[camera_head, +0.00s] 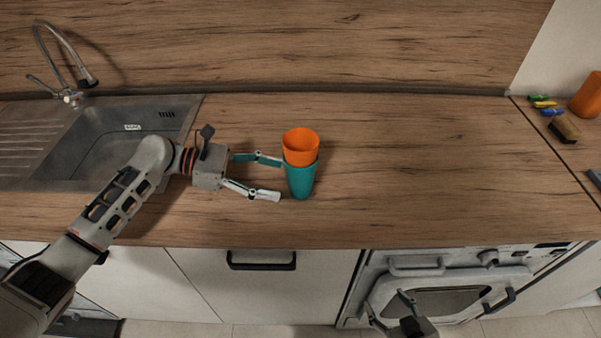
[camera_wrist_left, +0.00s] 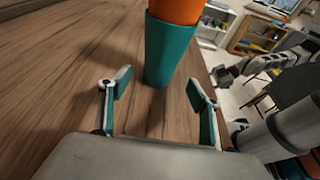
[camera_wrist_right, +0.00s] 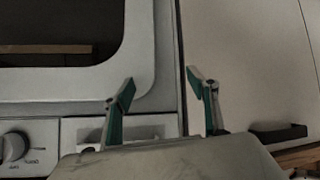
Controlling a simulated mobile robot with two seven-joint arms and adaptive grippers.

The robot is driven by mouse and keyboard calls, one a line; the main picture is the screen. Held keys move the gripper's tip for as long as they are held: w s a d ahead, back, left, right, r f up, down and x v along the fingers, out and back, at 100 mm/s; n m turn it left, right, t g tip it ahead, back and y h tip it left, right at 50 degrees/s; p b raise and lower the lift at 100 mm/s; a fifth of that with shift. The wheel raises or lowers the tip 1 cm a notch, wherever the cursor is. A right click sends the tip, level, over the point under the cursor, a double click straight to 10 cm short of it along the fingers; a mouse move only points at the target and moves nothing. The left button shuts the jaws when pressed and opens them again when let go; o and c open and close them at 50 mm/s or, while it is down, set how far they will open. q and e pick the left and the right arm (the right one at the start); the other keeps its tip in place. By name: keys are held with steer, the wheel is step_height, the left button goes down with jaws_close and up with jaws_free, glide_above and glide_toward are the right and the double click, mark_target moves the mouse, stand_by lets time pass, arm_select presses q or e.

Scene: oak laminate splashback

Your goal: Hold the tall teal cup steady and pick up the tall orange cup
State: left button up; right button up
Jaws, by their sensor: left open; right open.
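The tall teal cup (camera_head: 300,182) stands upright on the wooden counter, and the tall orange cup (camera_head: 300,147) sits nested in its top. My left gripper (camera_head: 268,178) is open just left of the teal cup, its fingers pointing at it. In the left wrist view the teal cup (camera_wrist_left: 168,50) stands just beyond the open fingertips (camera_wrist_left: 160,92), with the bottom of the orange cup (camera_wrist_left: 178,10) above it. My right gripper (camera_head: 388,309) is low in front of the oven, below the counter edge. It is open and empty in the right wrist view (camera_wrist_right: 160,92).
A metal sink (camera_head: 105,145) with a tap lies to the left. At the far right are another orange container (camera_head: 588,96), a brush (camera_head: 564,130) and several small coloured items. The counter right of the cups (camera_head: 420,170) is clear. The oven (camera_head: 440,295) is below the counter.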

mark_target(296, 183)
arm_select(q)
steer(key=shift+x, duration=3.2)
steer(key=c, duration=1)
steer(key=shift+c, duration=0.2)
